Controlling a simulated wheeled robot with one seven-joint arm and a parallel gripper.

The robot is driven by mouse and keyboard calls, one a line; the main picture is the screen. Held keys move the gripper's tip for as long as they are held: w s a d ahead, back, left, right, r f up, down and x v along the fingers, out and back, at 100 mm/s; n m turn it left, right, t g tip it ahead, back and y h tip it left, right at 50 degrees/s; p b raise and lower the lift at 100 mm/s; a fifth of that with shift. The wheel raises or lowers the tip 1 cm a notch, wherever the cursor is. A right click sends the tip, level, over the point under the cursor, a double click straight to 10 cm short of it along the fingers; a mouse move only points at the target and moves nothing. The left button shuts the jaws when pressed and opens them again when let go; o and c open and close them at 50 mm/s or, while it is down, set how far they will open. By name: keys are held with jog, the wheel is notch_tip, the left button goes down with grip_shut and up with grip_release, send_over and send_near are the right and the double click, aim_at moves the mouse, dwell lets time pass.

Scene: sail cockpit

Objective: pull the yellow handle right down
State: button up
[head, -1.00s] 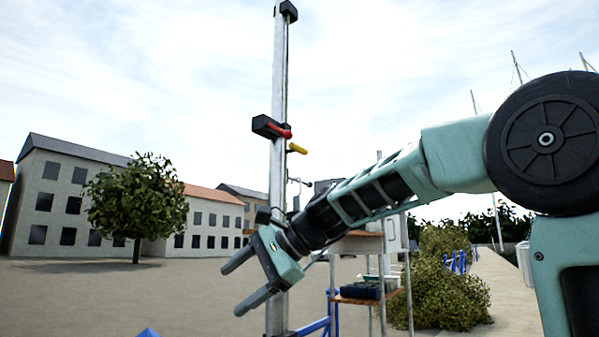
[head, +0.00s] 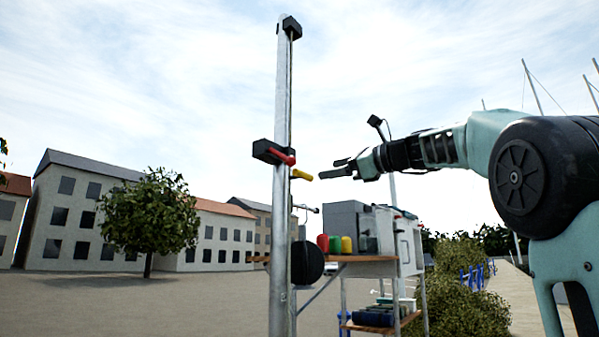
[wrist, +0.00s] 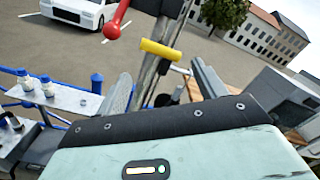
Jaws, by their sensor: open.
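The yellow handle (head: 301,174) sticks out to the right from the tall grey mast (head: 281,230), just below a red handle (head: 281,157) on a black block. My gripper (head: 338,168) is just right of the yellow handle at about its height, pointing left toward it, apart from it as far as I can tell. In the wrist view the yellow handle (wrist: 160,49) lies beyond and between the two fingers of my open, empty gripper (wrist: 160,90). The red handle (wrist: 116,20) is above and left of it there.
A workbench (head: 365,262) with red, green and yellow containers (head: 335,244) and grey boxes stands behind the mast, below my arm. In the wrist view a side shelf (wrist: 60,98) with small bottles is at left. The air around the yellow handle looks clear.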

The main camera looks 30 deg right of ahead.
aim_at(306, 175)
jog(key=p+x, duration=0.3)
jog(key=x, duration=0.6)
jog(key=shift+w+a+r+p, duration=0.1)
jog(key=shift+w+a+p, duration=0.05)
jog(key=shift+w+p, duration=0.25)
jog(key=shift+x, duration=0.75)
jog(key=c, duration=1.2)
